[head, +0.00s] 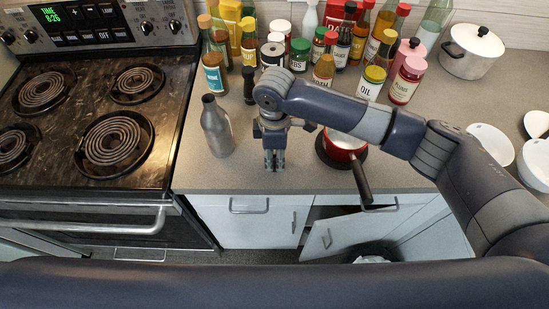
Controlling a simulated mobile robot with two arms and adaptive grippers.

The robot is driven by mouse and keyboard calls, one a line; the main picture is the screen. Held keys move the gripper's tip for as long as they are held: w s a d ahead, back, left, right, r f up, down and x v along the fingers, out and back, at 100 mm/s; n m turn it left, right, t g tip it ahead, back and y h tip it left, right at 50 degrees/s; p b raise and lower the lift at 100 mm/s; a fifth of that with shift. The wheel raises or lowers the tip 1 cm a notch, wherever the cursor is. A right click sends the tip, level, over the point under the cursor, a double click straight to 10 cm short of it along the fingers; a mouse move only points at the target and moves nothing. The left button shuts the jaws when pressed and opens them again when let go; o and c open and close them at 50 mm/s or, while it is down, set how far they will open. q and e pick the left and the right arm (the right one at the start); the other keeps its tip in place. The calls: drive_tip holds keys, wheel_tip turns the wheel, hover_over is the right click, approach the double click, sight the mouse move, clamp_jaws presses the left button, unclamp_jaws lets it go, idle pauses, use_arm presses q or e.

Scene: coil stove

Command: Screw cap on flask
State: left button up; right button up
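A grey metal flask (217,128) stands upright on the counter, just right of the stove. Its narrow neck points up and no cap shows on it. My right gripper (274,160) points down over the counter, a little right of the flask and apart from it. Its fingers look close together, but I cannot tell whether they are shut or hold something small. I cannot make out the flask's cap; it may be hidden by the gripper or arm. My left gripper is not in view.
Several bottles and jars crowd the counter's back, including an oil jar (372,82). A red pot (344,143) stands right of the gripper, its handle over the front edge. A coil stove (88,120) is left. A cabinet door (337,236) below stands ajar.

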sight(274, 155)
clamp_jaws()
drive_tip(key=shift+r, duration=0.15)
drive_tip(key=shift+r, duration=0.25)
wheel_tip(274, 155, up, 2)
drive_tip(key=shift+r+b, duration=0.1)
drive_tip(key=shift+b, duration=0.8)
drive_tip(key=s+a+r+b, duration=0.1)
drive_tip(key=s+r+b, duration=0.1)
drive_tip(key=s, duration=1.4)
drive_tip(key=shift+b, duration=0.6)
drive_tip(key=shift+a, duration=0.1)
